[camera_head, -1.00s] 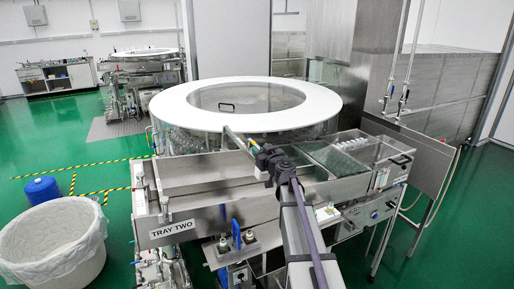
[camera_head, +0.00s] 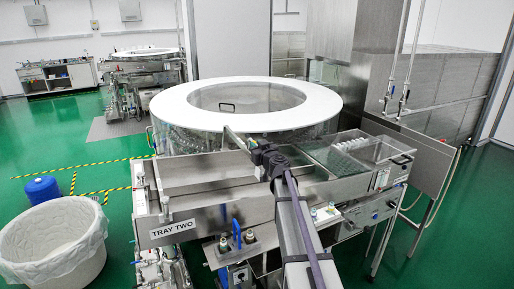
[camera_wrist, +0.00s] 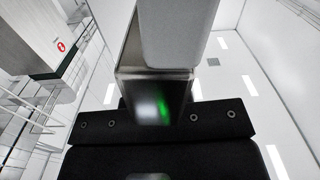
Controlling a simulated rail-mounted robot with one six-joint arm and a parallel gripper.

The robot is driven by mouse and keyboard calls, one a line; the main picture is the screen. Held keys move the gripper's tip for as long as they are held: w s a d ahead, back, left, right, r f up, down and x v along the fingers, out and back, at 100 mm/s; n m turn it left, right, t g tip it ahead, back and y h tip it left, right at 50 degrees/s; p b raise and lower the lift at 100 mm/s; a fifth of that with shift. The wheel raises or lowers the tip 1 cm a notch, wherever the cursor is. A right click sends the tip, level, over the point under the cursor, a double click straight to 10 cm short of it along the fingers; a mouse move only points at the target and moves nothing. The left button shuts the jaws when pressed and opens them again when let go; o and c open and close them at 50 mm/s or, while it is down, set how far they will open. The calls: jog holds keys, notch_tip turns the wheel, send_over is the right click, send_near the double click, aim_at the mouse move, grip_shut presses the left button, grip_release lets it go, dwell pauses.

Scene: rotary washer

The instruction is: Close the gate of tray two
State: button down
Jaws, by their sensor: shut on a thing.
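Tray two (camera_head: 205,190) is the long steel trough in front of the round washer, with a "TRAY TWO" label on its front left corner. A slim metal bar, which looks like its gate (camera_head: 236,139), runs at a slant from the washer's rim to my gripper (camera_head: 257,153). My gripper is shut on the near end of this bar, above the back of the tray. In the wrist view, the black gripper body (camera_wrist: 160,140) fills the bottom, with a shiny metal piece above it. The fingertips are hard to make out, and my arm hides part of the tray.
The washer's white ring (camera_head: 177,108) stands just behind the tray. A clear-sided section with white vials (camera_head: 352,146) lies to the right. Taps and a blue handle (camera_head: 237,232) stick up at the front. A lined white bin (camera_head: 52,240) stands at the left.

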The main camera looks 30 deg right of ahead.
notch_tip(320, 180, down, 4)
jog(key=b, duration=0.4)
jog(key=shift+a+f, duration=0.15)
jog(key=shift+f, duration=0.05)
jog(key=shift+r, duration=0.25)
jog(key=c, duration=1.1)
grip_release()
jog(key=shift+s, duration=0.1)
jog(key=shift+s, duration=0.35)
jog(key=s, duration=1)
